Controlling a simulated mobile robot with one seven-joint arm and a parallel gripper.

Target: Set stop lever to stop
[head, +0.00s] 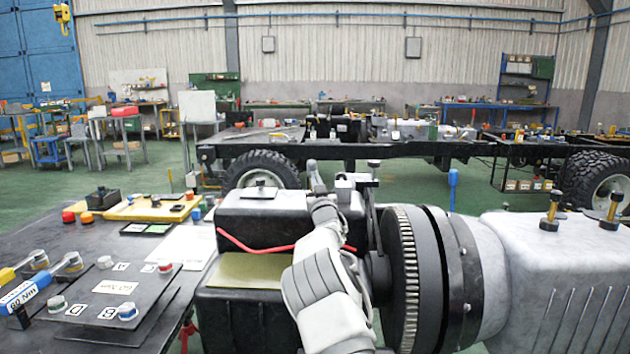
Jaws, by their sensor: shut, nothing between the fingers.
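My arm reaches up from the bottom middle over the dark engine block. The end of my arm, with my gripper (346,182), is small and partly hidden among the engine parts. It is shut and empty. I cannot make out a lever marked as the stop lever. A post with a black cap (373,164) stands just right of my gripper. I cannot tell whether either one is the stop lever, and no stop mark is legible.
The engine's toothed flywheel (402,275) and grey housing (540,270) fill the right front. A red hose (255,247) crosses the block. A dark workbench (35,240) with labelled plates and tools stands left. A truck chassis (400,150) stands behind, with green floor around it.

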